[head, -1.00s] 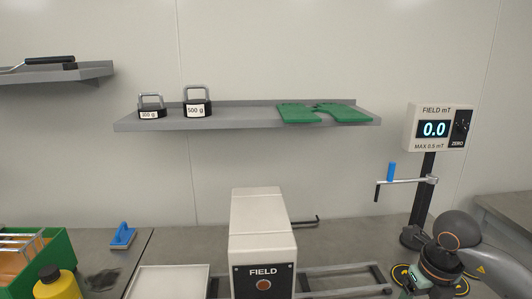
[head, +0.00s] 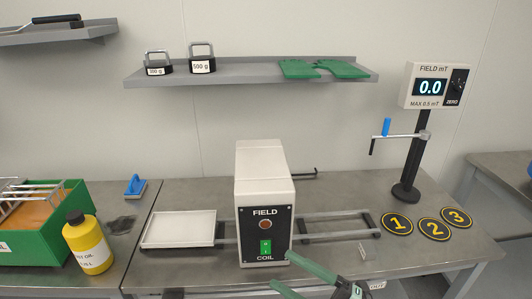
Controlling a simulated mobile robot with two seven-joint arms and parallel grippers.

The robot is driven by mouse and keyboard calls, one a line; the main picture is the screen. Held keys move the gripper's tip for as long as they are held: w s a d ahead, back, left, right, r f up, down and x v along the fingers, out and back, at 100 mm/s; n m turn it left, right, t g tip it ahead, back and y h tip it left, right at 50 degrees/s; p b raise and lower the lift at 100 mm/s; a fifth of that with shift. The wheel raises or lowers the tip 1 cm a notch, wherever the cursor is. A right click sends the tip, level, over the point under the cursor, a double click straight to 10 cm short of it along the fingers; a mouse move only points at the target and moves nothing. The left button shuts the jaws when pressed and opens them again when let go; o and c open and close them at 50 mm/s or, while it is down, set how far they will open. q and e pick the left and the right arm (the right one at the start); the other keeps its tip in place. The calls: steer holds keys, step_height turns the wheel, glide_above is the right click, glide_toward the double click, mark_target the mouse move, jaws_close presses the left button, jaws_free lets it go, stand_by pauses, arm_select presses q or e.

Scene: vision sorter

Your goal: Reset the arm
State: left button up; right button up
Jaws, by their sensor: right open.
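My right gripper (head: 282,271) is at the bottom centre of the head view, in front of the field coil box. Its two green fingers point up and left, spread apart with nothing between them. The rest of the right arm is mostly cut off by the bottom edge. The white coil box (head: 264,176) stands on the grey bench, with a dark front panel, a green switch and a round brown button. My left gripper is out of view.
A field meter (head: 433,86) on a black post reads 0.0. Numbered discs (head: 398,223) lie at the right. A white tray (head: 180,229) sits left of the coil beside rails (head: 335,228). A yellow bottle (head: 88,243) and green crate (head: 30,247) stand at far left.

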steer(key=s+d+f+m+t+h, duration=0.1)
steer(key=d+f+m+t+h, duration=0.65)
steer(key=f+m+h, duration=0.75)
steer(key=s+d+f+m+g+p, duration=0.1)
steer(key=s+d+f+m+g, duration=0.3)
steer(key=s+f+m+g, duration=0.3)
steer(key=s+f, duration=0.4)
steer(key=shift+s+d+m+g+h, duration=0.3)
steer(key=shift+s+g+h, duration=0.05)
steer(key=shift+h, duration=0.05)
